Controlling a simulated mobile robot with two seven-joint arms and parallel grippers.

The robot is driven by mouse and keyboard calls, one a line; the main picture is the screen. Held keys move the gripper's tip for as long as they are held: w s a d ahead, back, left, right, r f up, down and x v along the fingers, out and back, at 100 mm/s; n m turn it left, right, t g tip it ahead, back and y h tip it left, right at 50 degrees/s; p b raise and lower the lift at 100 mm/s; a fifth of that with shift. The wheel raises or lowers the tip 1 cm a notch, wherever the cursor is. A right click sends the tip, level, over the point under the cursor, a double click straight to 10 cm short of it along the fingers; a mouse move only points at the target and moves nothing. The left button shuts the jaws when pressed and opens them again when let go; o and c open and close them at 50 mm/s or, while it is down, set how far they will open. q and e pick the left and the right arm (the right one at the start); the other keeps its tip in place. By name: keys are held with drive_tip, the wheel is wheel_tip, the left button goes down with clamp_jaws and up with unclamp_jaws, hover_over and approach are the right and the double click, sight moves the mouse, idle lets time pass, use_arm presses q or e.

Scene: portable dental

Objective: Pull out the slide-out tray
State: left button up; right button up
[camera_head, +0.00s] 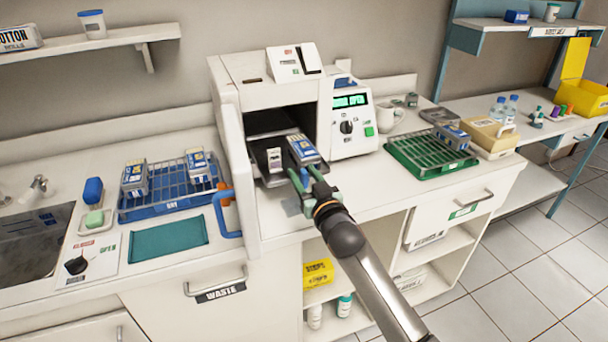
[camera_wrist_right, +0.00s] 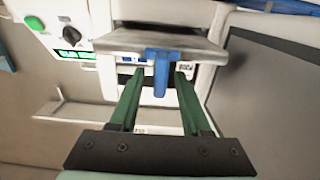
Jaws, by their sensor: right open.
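The slide-out tray (camera_head: 272,181) is a grey metal tray in the open chamber of the white machine (camera_head: 225,80). It sticks a little out of the opening and carries small blue-and-white boxes (camera_head: 303,150). In the right wrist view the tray (camera_wrist_right: 130,42) has a blue tab handle (camera_wrist_right: 161,75) at its front. My right gripper (camera_head: 305,180) is at the tray's front. Its green fingers (camera_wrist_right: 158,80) are open, one on each side of the blue tab, with gaps between. My left gripper is not in view.
The machine's door (camera_head: 232,165) stands open on the left with a blue handle. A blue rack (camera_head: 165,207) is on the left counter. A control unit (camera_head: 352,120) and a green rack (camera_head: 425,165) stand to the right. The counter before the chamber is mostly clear.

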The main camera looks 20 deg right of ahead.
drive_tip(key=s, duration=1.2)
drive_tip(key=shift+s+d, duration=0.2)
drive_tip(key=shift+s, duration=0.05)
drive_tip(key=s+a+f+g+y+p, duration=0.1)
drive_tip(key=s+f+g, duration=0.3)
drive_tip(key=s+f, duration=0.7)
drive_tip(key=s+a+f+n+g+p, duration=0.1)
drive_tip(key=s+a+f+g, duration=0.2)
drive_tip(key=s+f, duration=0.8)
wheel_tip(320, 180, down, 5)
drive_tip(key=shift+s+a+r+n+g+y, duration=0.1)
drive_tip(key=shift+s+a+n+g+y, duration=0.25)
drive_tip(key=shift+g, duration=0.55)
